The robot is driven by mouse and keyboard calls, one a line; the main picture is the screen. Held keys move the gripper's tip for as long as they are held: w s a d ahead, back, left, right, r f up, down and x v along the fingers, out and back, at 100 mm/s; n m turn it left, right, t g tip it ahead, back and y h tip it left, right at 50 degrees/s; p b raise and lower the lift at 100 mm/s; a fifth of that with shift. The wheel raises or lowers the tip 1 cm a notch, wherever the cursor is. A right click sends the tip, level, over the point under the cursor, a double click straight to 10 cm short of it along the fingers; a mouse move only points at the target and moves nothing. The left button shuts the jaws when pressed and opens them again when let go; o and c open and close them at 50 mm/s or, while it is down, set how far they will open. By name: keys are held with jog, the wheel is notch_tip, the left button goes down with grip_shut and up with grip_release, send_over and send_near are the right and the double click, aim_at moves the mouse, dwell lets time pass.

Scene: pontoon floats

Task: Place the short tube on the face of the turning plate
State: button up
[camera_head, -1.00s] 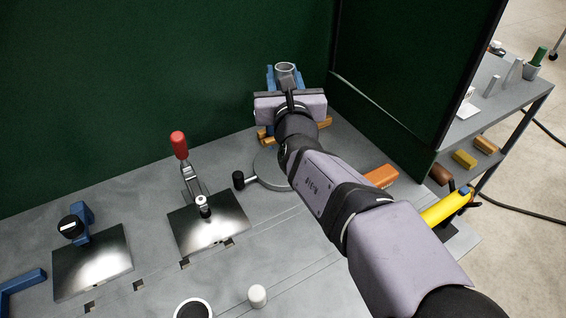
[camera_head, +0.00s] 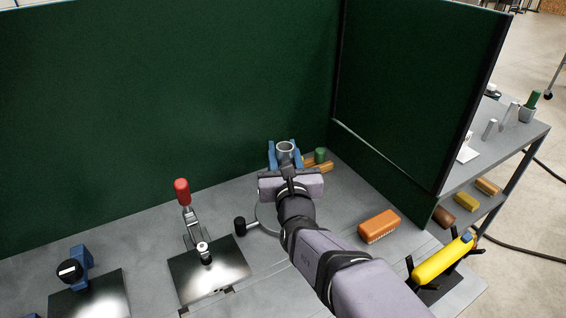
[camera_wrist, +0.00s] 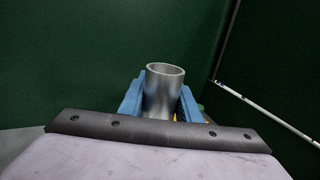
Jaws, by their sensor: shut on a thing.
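The short tube (camera_wrist: 162,92) is a grey metal ring-ended pipe, held upright with its open end up. My gripper (camera_head: 285,155) has its blue jaws shut on it, one on each side, in both views. The tube's top (camera_head: 285,146) shows above the gripper body in the head view; its lower end is hidden. The turning plate (camera_head: 268,215) is a round grey disc on the bench, partly covered by my gripper and wrist. The tube appears beyond the plate, towards the green back wall. I cannot tell its height above the bench.
A black knob (camera_head: 240,224) sticks out left of the plate. A red-handled clamp (camera_head: 182,192) stands further left by a shiny plate (camera_head: 208,268). An orange brush (camera_head: 379,226) and a yellow tool (camera_head: 442,262) lie right. A green cylinder (camera_head: 320,155) and orange-yellow pieces (camera_head: 318,167) are behind.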

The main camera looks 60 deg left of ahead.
jog(key=shift+f, duration=1.95)
jog(key=o, duration=1.2)
jog(key=shift+c, duration=0.2)
jog(key=shift+p, duration=0.3)
jog(key=b+v, duration=0.3)
jog(key=v, duration=0.9)
